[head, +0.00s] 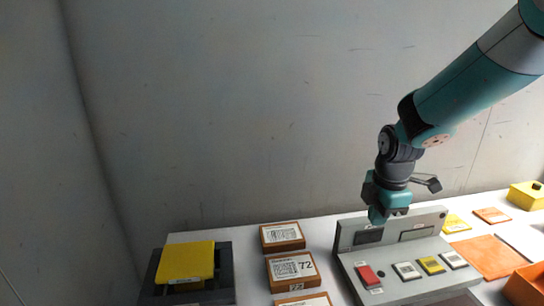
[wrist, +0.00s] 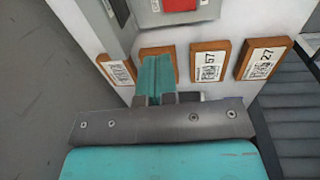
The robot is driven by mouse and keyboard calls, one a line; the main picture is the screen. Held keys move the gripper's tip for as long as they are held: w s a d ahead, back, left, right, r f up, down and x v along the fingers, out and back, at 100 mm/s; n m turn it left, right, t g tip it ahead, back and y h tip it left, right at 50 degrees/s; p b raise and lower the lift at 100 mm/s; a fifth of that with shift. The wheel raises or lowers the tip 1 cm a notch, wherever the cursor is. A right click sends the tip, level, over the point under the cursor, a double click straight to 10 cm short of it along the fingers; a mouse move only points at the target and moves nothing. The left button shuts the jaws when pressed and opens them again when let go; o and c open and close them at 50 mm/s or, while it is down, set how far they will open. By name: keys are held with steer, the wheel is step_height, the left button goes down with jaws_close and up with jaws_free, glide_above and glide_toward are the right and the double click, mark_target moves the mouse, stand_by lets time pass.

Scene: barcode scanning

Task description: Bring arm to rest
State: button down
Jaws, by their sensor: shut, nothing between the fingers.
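My gripper (head: 379,215) is shut and empty. In the head view it hangs pointing down in front of the upright back panel of the grey console (head: 395,287). A red button (head: 368,276) and several small tiles with dark marks sit on the console's sloped top. In the wrist view the teal fingers (wrist: 156,75) are together, over the white table near the brown barcode boxes. Part of the console with the red button (wrist: 180,4) shows at the top of that view.
Barcode boxes (head: 283,236) stand in a column left of the console. A yellow block (head: 187,261) lies on a dark stand at the left. An orange mat (head: 483,256), an orange bin (head: 527,287) and a yellow box (head: 527,196) are at the right. A wall stands behind.

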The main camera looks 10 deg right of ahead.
steer(key=s+a+r+m+y, duration=0.1)
steer(key=s+a+r+m, duration=0.2)
steer(key=s+a, duration=0.2)
steer(key=s+a+r+m+y, duration=0.1)
steer(key=s+a+r+m, duration=0.2)
steer(key=s+a, duration=0.3)
steer(key=s+a+r+m+g+y, duration=0.1)
steer(key=s+a+r+m, duration=0.3)
steer(key=s, duration=0.7)
steer(key=shift+s+a+m+y, duration=0.4)
steer(key=shift+a+y, duration=0.2)
steer(key=shift+a, duration=0.3)
steer(key=shift+a, duration=0.1)
